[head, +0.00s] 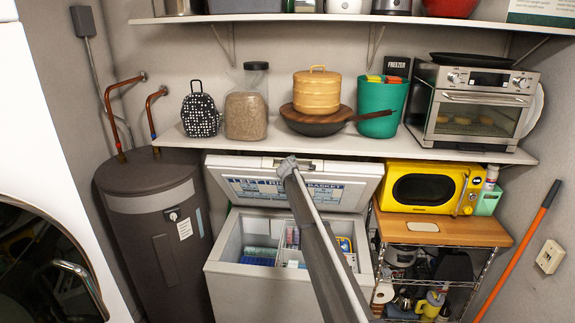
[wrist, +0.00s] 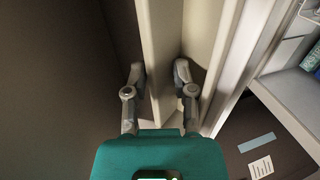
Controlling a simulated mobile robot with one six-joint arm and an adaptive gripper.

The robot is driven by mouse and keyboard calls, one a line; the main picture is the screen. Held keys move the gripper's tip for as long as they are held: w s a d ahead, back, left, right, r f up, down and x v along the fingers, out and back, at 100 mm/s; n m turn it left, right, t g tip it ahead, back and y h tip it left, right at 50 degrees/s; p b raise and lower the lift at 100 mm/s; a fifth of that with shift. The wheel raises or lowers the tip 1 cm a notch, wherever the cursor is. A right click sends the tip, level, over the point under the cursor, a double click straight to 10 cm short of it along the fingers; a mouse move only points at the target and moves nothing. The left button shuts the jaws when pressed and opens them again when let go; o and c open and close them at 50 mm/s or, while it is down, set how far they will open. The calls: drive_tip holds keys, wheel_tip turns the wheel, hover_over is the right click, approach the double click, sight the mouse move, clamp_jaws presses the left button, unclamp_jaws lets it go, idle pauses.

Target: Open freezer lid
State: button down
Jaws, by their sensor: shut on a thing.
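The white chest freezer (head: 252,292) stands in the middle of the head view, below the shelves. Its lid (head: 352,171) is raised and tilted back, with the printed inner face toward me. Blue packs and white dividers show inside. My gripper (head: 290,168) is at the lid's front edge, near its middle. In the wrist view my gripper (wrist: 160,76) has one finger on each side of a pale part of the lid (wrist: 165,40) and is shut on it. My arm hides part of the lid and of the freezer's opening.
A shelf (head: 440,149) with a toaster oven (head: 470,105), a wok and jars is just above the lid. A grey water heater (head: 155,230) stands close on the left. A yellow microwave (head: 425,187) on a wire rack is close on the right.

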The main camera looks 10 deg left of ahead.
drive_tip(key=shift+w+r, duration=0.35)
drive_tip(key=shift+w, duration=0.15)
drive_tip(key=c, duration=0.7)
unclamp_jaws()
drive_tip(key=shift+s+r+p, duration=0.15)
drive_tip(key=shift+r+p, duration=0.15)
drive_tip(key=shift+p, duration=0.2)
drive_tip(key=shift+s+r+p, duration=0.45)
drive_tip(key=shift+r+p, duration=0.1)
drive_tip(key=shift+r, duration=0.05)
drive_tip(key=shift+r+p, duration=0.1)
drive_tip(key=shift+p, duration=0.25)
